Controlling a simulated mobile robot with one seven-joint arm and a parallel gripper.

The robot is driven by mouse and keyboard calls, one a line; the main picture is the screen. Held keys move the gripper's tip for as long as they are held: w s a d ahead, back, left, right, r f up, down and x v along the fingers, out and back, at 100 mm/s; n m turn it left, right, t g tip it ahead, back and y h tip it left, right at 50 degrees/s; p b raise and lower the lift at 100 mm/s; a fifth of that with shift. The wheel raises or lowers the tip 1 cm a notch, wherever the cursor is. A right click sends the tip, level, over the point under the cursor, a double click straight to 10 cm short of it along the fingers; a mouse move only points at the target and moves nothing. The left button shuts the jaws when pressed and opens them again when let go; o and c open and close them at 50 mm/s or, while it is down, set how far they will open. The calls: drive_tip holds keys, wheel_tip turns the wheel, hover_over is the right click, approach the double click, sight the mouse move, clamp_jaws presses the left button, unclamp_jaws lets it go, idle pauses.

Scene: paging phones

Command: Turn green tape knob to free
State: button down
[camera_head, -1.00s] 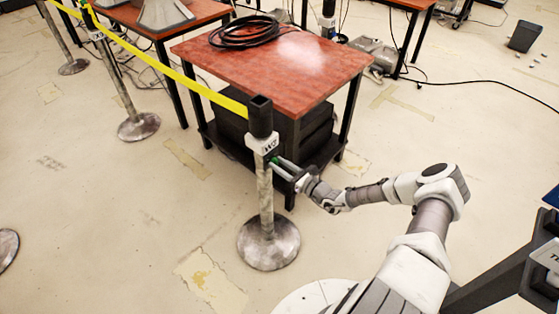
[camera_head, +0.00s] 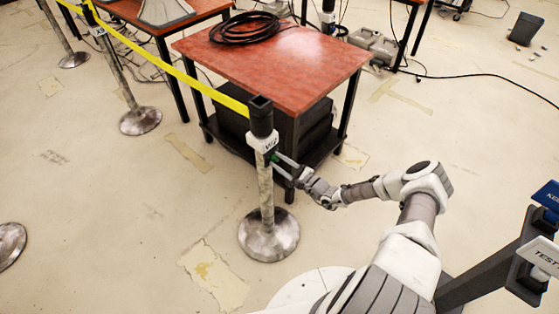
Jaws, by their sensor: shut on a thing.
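The green tape knob (camera_head: 274,158) sits on the side of the near post (camera_head: 266,195), just below a white label collar (camera_head: 262,141) and the black post head. Only a small green part shows. My gripper (camera_head: 281,163) reaches the post from the right, with its fingers shut on the knob. The fingers hide most of the knob, so its turn position cannot be read. A yellow tape (camera_head: 165,58) runs from the post head to the upper left, stretched to another post.
A red-topped table (camera_head: 275,65) with a coiled black cable (camera_head: 245,27) stands right behind the post. Another post (camera_head: 118,70) stands at the left. Signs on a dark stand (camera_head: 500,262) are at the lower right.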

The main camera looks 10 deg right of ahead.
drive_tip(key=shift+n, duration=0.4)
drive_tip(key=c, duration=0.9)
unclamp_jaws()
drive_tip(key=v, duration=1.7)
drive_tip(key=shift+s+d+r, duration=0.1)
drive_tip(key=shift+s, duration=0.05)
drive_tip(key=shift+r, duration=0.1)
